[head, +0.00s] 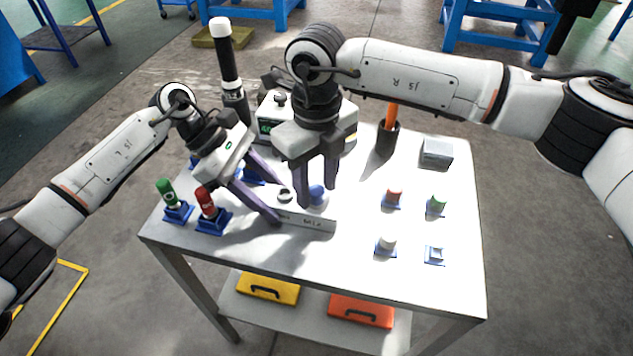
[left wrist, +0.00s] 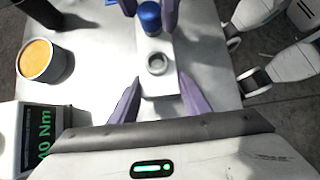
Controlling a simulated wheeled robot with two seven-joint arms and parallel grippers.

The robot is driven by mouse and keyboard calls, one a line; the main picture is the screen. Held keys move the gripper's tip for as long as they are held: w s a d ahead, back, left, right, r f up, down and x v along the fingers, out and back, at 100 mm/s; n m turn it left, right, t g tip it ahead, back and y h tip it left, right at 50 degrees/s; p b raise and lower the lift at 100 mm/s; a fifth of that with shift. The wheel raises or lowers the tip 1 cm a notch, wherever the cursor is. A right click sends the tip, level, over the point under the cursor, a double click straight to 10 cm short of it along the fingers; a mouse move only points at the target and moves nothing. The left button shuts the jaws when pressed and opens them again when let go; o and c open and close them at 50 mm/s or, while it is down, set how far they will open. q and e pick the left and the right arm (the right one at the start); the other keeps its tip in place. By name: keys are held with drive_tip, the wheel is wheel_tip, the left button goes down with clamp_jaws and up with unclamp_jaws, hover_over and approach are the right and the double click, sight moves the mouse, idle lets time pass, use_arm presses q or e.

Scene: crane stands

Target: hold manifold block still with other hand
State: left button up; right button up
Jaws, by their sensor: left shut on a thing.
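The manifold block (head: 305,223) is a white bar lying flat near the table's front edge. It has an open ringed port and a blue plug (head: 317,194) on top. My left gripper (head: 274,203) is shut on the block near its port end; in the left wrist view its purple fingers (left wrist: 157,103) lie on both sides of the block (left wrist: 158,52). My right gripper (head: 317,196) points down with its fingers on either side of the blue plug, which also shows in the left wrist view (left wrist: 150,17). Whether they touch the plug is unclear.
Green (head: 167,192) and red (head: 206,204) handled pieces stand in blue holders at the left. Several small capped pieces stand at the right, near a grey box (head: 437,152). A device with a green display (head: 266,127) and a dark cup (head: 387,137) are behind.

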use_arm(q)
drive_tip(key=shift+r, duration=0.1)
use_arm(e)
drive_tip(key=n, duration=0.7)
drive_tip(key=shift+n, duration=0.4)
drive_tip(key=n, duration=0.8)
drive_tip(key=shift+n, duration=0.3)
drive_tip(key=n, duration=1.4)
drive_tip(key=shift+n, duration=0.3)
